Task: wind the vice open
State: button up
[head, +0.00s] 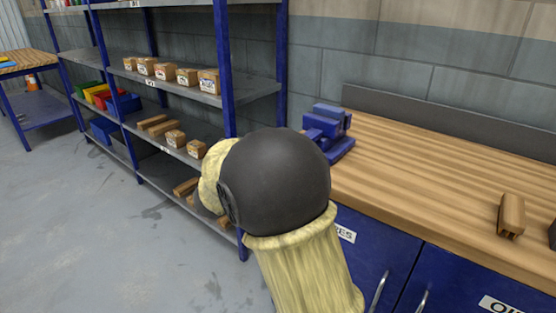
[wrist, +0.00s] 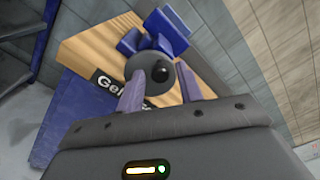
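The blue vice (head: 328,125) stands on the far left end of the wooden workbench, partly hidden behind my arm in the head view. In the wrist view the vice's blue body (wrist: 160,32) is at the top. A round dark grey knob (wrist: 150,70) with a small black spot faces the wrist camera in front of it. My gripper (wrist: 160,72) has its two fingers apart, one toward each side of the knob. The left finger overlaps the knob's edge in the picture. I see no clear grip on it. The head view hides my gripper behind my arm.
The workbench top (head: 430,150) is mostly clear, with a wooden block (head: 511,214) at the right. Blue cabinet doors (head: 375,255) are below. A blue-framed shelf (head: 170,85) with several boxes stands at the left. The grey floor (head: 90,220) is open.

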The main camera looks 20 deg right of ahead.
jog(key=shift+f+b, duration=0.1)
jog(key=shift+b, duration=0.3)
grip_shut()
jog(key=n+p, duration=0.3)
jog(key=shift+w+a+f, duration=0.15)
jog(key=shift+w+a, duration=0.05)
jog(key=shift+w, duration=0.1)
jog(key=shift+n, duration=0.3)
